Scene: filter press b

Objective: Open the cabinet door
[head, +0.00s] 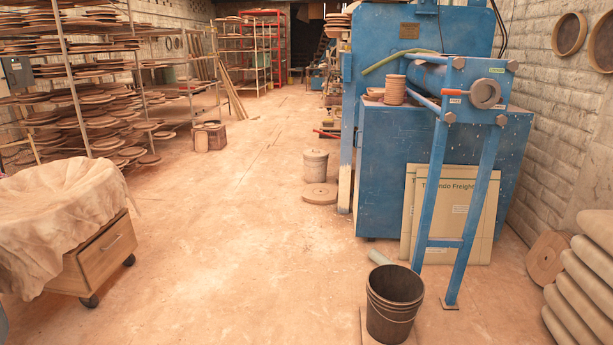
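A low wooden cabinet (106,257) on dark casters stands at the left front. Its visible front panel has a bar handle (112,243) and looks shut, flush with the frame. I cannot tell whether this panel is a door or a drawer front. A pale, dusty cloth (60,205) drapes over the top and hides the upper part and most of the left side. My gripper is not in view.
Racks of round discs (100,95) stand behind the cabinet. A blue press (385,150) with leaning cardboard (450,205) is at the right, with a black bucket (394,300) before it. Stacked sacks (590,285) fill the right front. The dusty middle floor (235,250) is clear.

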